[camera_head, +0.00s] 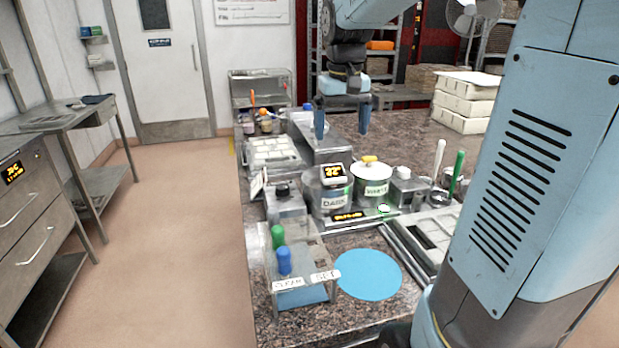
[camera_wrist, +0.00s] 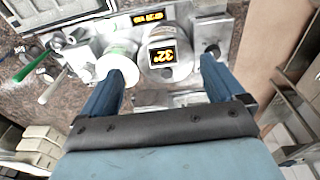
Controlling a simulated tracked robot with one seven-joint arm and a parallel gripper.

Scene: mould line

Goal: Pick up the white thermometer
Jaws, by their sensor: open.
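The white thermometer (camera_head: 333,174), a small white-framed unit with a black screen and orange digits, is at the top of the grey pot marked DARK (camera_head: 334,203). It also shows in the wrist view (camera_wrist: 162,56), near the middle between my fingers. Whether it rests on the lid or leans on the rim I cannot tell. My gripper (camera_head: 342,130) is open and empty, fingers pointing down, above and apart from the thermometer. In the wrist view my gripper (camera_wrist: 165,65) has a finger on each side of the pot.
A green-handled tool (camera_head: 456,172) and a white-handled one stand further right. A blue round mat (camera_head: 368,274) lies bare in front.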

